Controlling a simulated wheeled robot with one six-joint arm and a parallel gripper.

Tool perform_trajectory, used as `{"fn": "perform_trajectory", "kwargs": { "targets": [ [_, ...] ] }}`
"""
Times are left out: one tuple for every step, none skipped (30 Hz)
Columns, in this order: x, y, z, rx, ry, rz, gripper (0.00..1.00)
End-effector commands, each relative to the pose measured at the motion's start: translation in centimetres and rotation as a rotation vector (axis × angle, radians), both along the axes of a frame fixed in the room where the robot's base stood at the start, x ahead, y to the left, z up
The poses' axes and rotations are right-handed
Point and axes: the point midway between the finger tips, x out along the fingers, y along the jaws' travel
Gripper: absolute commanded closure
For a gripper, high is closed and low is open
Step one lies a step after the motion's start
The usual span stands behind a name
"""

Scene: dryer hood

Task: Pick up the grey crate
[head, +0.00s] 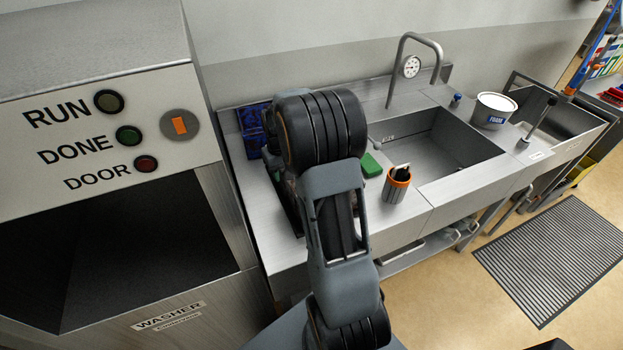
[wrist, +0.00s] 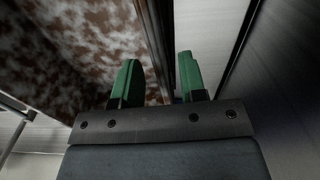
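I cannot make out a grey crate for certain in either view. In the wrist view, my gripper (wrist: 159,80) has its two green fingertips spread apart. A mottled brown and white surface (wrist: 80,40) lies behind and left of the left finger, and a dark upright edge runs between the fingers. A pale panel stands behind the right finger. I cannot tell what these surfaces belong to. In the head view, my arm covers the left part of the steel counter (head: 410,213) and hides my gripper.
A blue container (head: 249,128) stands at the counter's left end. A green block (head: 371,165), an orange-rimmed cup (head: 396,188), a sink (head: 455,142) and a FOAM tub (head: 493,110) are further right. The washer (head: 182,290) is at left, its door opening dark. A mat (head: 553,259) lies on the floor.

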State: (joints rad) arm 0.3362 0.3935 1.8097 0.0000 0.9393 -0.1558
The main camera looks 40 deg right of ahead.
Motion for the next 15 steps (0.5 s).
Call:
{"fn": "perform_trajectory", "kwargs": {
  "targets": [
    [0.0,0.0,-0.5,0.002,0.005,-0.001,0.62],
    [0.1,0.0,-0.9,0.002,0.004,-0.001,0.62],
    [0.1,0.0,-1.5,0.001,0.003,-0.001,0.62],
    [0.1,0.0,-1.8,0.001,0.003,-0.001,0.62],
    [0.1,0.0,-2.1,0.0,0.002,-0.001,0.62],
    [0.1,0.0,-2.4,0.0,0.001,-0.001,0.62],
    [0.1,0.0,-2.6,0.0,0.001,-0.001,0.62],
    [0.1,0.0,-2.7,0.0,0.0,-0.001,0.62],
    [0.1,0.0,-2.9,0.0,0.0,-0.001,0.62],
    [0.1,0.0,-3.0,0.0,-0.001,-0.001,0.62],
    [0.1,0.0,-3.0,0.0,-0.001,-0.001,0.62],
    [0.1,0.0,-3.0,0.0,-0.001,-0.001,0.62],
    [0.1,0.0,-3.0,0.0,-0.001,-0.001,0.62],
    [0.1,0.0,-3.0,0.0,-0.001,-0.001,0.62],
    [0.1,0.0,-3.0,0.0,-0.001,-0.001,0.62]
  ]
}}
